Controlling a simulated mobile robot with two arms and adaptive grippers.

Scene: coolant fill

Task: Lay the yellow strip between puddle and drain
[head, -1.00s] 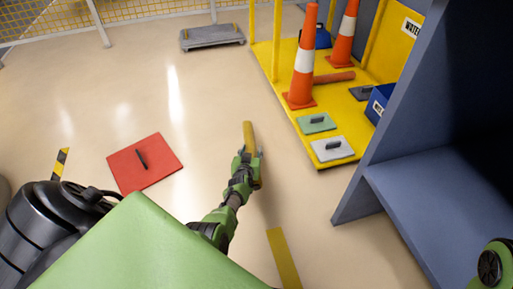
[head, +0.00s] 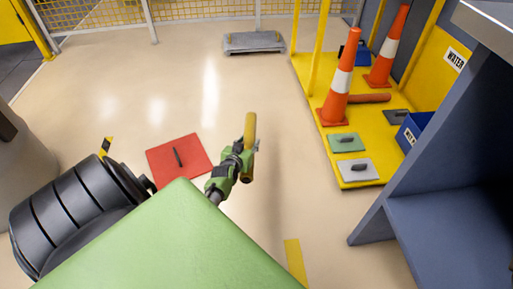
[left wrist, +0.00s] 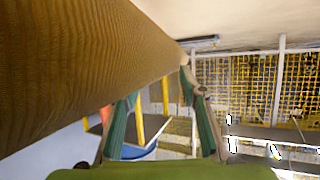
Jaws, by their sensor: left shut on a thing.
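My left gripper (head: 246,160) is shut on the yellow strip (head: 250,128), a long, round, yellow-brown bar. I hold it above the floor, pointing away from me. In the left wrist view, the strip (left wrist: 80,60) fills the upper left as a thick, ribbed cylinder beside the fingers (left wrist: 155,105). A red square plate (head: 180,156) with a black handle lies on the floor to the left of my gripper. I cannot make out a puddle or a drain opening. My right gripper is not in view.
A yellow platform (head: 322,98) at right carries orange cones (head: 337,90), a green plate (head: 345,143), a grey plate (head: 358,170) and blue bins. A blue-grey cabinet (head: 440,225) stands at near right. A grey cart (head: 253,42) is at the back.

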